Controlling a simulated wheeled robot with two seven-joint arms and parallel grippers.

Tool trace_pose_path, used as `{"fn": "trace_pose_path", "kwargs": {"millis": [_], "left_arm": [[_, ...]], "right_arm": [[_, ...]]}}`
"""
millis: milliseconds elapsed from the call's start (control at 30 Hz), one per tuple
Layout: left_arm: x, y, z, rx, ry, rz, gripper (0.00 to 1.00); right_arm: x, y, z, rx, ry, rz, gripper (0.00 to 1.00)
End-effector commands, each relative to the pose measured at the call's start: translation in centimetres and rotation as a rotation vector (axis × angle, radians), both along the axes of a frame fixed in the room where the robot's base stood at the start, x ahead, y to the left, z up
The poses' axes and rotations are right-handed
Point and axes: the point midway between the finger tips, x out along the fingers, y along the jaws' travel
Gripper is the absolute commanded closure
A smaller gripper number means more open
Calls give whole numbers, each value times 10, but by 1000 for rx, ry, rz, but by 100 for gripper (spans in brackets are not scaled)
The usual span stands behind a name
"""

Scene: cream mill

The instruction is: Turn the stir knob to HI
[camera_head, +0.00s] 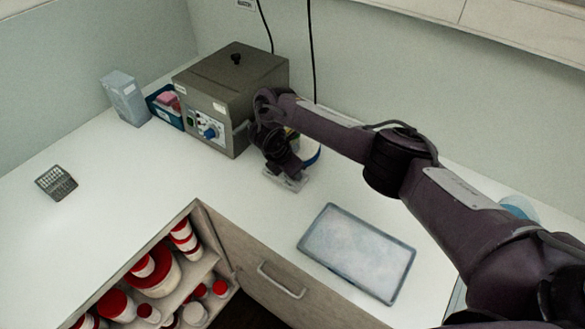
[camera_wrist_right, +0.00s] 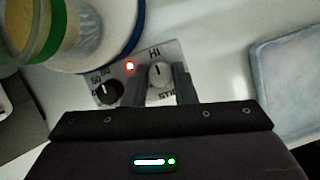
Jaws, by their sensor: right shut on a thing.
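The grey stir knob (camera_wrist_right: 160,78) is on the light control panel (camera_wrist_right: 117,76) in the right wrist view, with HI printed above it and a partly hidden STIR label below. My right gripper (camera_wrist_right: 162,88) has one finger on each side of the knob and is shut on it. The knob's mark appears to point up towards HI, but is too small to read surely. In the head view my right gripper (camera_head: 287,176) reaches down at the stirrer's front and hides the knob. My left gripper is not in view.
A black knob (camera_wrist_right: 108,92) and a lit red lamp (camera_wrist_right: 130,66) share the panel. A vessel with green and blue rings (camera_wrist_right: 85,30) stands behind. A grey box unit (camera_head: 232,85) is left of my arm. A shallow tray (camera_head: 316,226) lies right; the left counter is mostly clear.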

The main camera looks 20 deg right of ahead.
Motion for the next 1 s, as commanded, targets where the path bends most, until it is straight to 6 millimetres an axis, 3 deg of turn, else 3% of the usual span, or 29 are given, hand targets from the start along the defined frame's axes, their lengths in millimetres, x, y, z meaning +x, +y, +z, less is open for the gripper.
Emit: {"fn": "trace_pose_path", "kwargs": {"millis": [400, 433, 567, 867, 1000], "left_arm": [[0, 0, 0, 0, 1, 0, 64], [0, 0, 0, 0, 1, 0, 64], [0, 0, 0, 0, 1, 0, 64], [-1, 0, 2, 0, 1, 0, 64], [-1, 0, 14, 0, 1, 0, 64]], "right_arm": [[1, 0, 1, 1, -4, -6, 98], [1, 0, 1, 1, -4, -6, 72], [1, 0, 1, 0, -3, -6, 55], [0, 0, 2, 0, -1, -5, 54], [-1, 4, 14, 1, -1, -4, 54]]}}
